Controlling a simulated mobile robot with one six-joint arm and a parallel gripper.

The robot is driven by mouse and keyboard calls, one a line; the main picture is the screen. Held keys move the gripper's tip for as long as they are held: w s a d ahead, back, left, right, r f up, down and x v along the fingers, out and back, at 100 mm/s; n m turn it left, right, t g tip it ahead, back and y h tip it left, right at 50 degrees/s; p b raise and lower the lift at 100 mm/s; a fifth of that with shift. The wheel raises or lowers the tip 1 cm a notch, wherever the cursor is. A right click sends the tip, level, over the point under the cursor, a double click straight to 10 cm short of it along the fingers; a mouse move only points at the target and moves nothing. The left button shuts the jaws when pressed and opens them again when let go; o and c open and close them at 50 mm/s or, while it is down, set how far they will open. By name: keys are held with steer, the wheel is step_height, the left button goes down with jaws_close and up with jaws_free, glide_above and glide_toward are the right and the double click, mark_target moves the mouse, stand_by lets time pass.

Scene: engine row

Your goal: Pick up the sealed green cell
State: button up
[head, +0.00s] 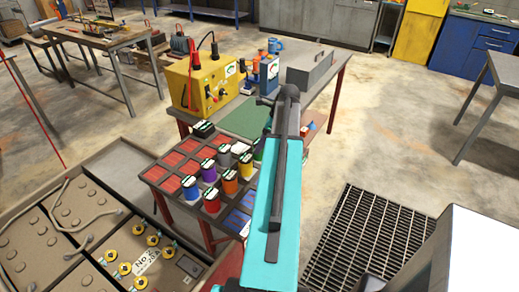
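Several cylindrical cells with pale green-and-black tops stand in a dark rack with red slots (160,174). I can make out a blue cell (191,190), a purple cell (208,172), a red cell (212,203), an orange cell (230,184) and a grey cell (224,156). My arm crosses the middle of the view and covers part of the rack and table. I cannot make out my gripper's fingers.
A yellow meter box (203,83), a blue meter (269,74) and a grey box (311,71) stand on the table behind the rack, near a green mat (243,119). A large battery tray (70,235) is at lower left. A floor grate (365,240) lies at right.

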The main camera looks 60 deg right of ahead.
steer(key=shift+p+x, duration=0.45)
steer(key=shift+x, duration=1.1)
steer(key=c, duration=1.6)
